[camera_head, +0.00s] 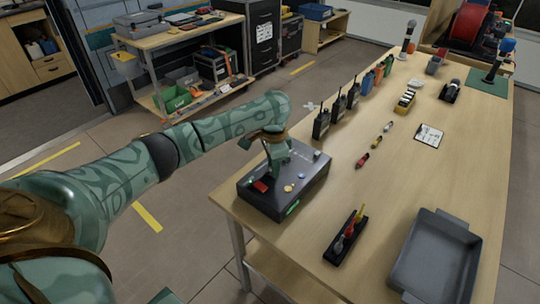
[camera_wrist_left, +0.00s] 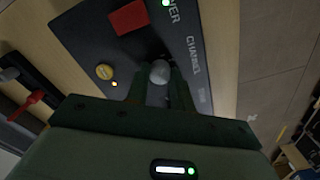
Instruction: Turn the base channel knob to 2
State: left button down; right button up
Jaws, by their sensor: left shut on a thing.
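The dark base unit (camera_head: 310,182) sits at the near left corner of the wooden table. It has a red square, a yellow button, a green light and a label reading CHANNEL, which show in the left wrist view (camera_wrist_left: 92,38). My left gripper (camera_head: 281,166) reaches down onto its top from above. In the left wrist view the fingers (camera_wrist_left: 159,82) are shut on the grey round channel knob (camera_wrist_left: 159,71), one on each side. The fingers hide part of the knob, and I cannot read its setting. My right gripper is not in view.
Several black radios (camera_head: 338,108) stand along the table's far left edge. A small dark rack (camera_head: 345,238) with coloured plugs and a grey tray (camera_head: 436,262) lie to the right of the unit. A white card (camera_head: 429,135) lies farther back.

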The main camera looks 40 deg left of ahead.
pick_arm(q)
jog(key=m+p, duration=0.2)
jog(key=p, duration=0.1)
jog(key=shift+r, duration=0.3)
jog(key=shift+f+m+p, duration=0.15)
jog(key=shift+m+p, duration=0.35)
jog(key=shift+m, duration=0.55)
jog(key=shift+f+m+p, duration=0.1)
jog(key=shift+m+p, duration=0.4)
jog(key=shift+m, duration=0.55)
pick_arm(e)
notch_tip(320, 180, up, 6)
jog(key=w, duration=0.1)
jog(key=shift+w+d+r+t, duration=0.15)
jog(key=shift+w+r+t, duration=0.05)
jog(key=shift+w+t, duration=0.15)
pick_arm(q)
jog(key=c, duration=1.2)
grip_release()
notch_tip(320, 180, up, 16)
jog(key=p, duration=0.7)
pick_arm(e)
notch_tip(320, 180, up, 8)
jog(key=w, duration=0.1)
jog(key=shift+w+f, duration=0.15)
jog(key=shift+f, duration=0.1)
pick_arm(q)
jog(key=shift+r, duration=0.1)
